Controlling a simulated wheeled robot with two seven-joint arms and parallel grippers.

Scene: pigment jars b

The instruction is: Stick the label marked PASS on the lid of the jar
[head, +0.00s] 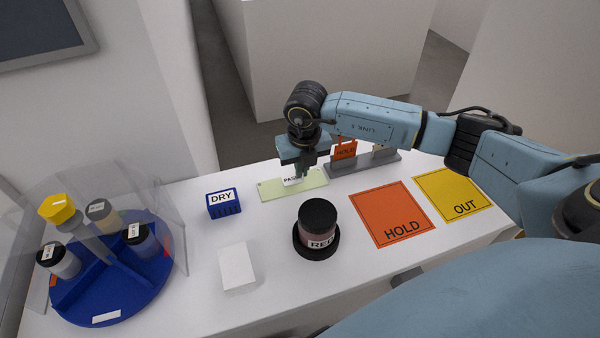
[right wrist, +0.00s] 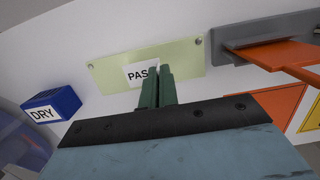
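The white label marked PASS (head: 291,182) is at the pale green plate (head: 270,190) at the back of the table. It also shows in the right wrist view (right wrist: 138,74), its right end hidden by my fingers. My right gripper (head: 301,172) points down there, its green fingers (right wrist: 157,85) nearly together and apparently pinching the label's edge. I cannot tell whether the label is clear of the plate. The jar (head: 320,229), with a black lid and a partly readable label, stands upright in a black round base in front. My left gripper is not in view.
A blue DRY block (head: 223,202) and a white block (head: 237,267) stand left of the jar. Orange HOLD (head: 390,210) and yellow OUT (head: 451,193) mats lie right. A grey rack (head: 350,168) holds an orange HOLD piece. A blue turntable (head: 120,300) with jars and clear panels stands far left.

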